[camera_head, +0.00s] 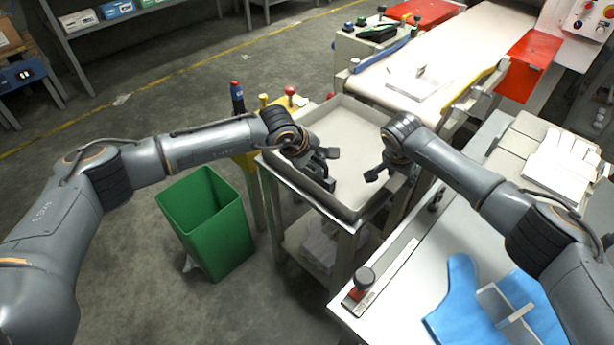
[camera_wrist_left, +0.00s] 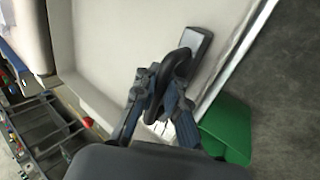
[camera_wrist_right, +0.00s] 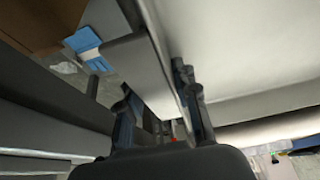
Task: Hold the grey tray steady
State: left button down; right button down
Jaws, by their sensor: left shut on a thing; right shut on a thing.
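The grey tray (camera_head: 352,128) lies level on a grey stand between my arms. Its pale inside also fills much of the left wrist view (camera_wrist_left: 112,38) and the right wrist view (camera_wrist_right: 235,50). My right gripper (camera_head: 378,172) is at the tray's right side. In the right wrist view its fingers are on either side of the tray wall, shut on it. My left gripper (camera_head: 322,166) is over the tray's left side, shut on a dark curved handle (camera_wrist_left: 186,58) with a flat grey end. I cannot tell whether that handle is fixed to the tray.
A green bin (camera_head: 207,222) stands on the floor left of the tray stand. A white workbench (camera_head: 400,300) with blue glove-shaped pieces (camera_head: 460,295) is at front right. A conveyor (camera_head: 460,55) runs behind the tray. Floor at the left is mostly clear.

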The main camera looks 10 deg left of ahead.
pick_arm(q)
jog(key=shift+w+d+r, duration=0.2)
jog(key=shift+w+d, duration=0.35)
jog(key=shift+w, duration=0.3)
pick_arm(e)
jog(key=shift+s+f, duration=0.1)
dwell(0.6)
dwell(0.4)
pick_arm(q)
jog(key=c, duration=1.3)
grip_release()
jog(key=shift+f, duration=0.1)
jog(key=shift+s+a, duration=0.1)
jog(key=shift+s, duration=0.05)
jog(key=v, duration=1.2)
pick_arm(e)
jog(key=c, duration=0.9)
grip_release()
jog(key=shift+o, duration=0.2)
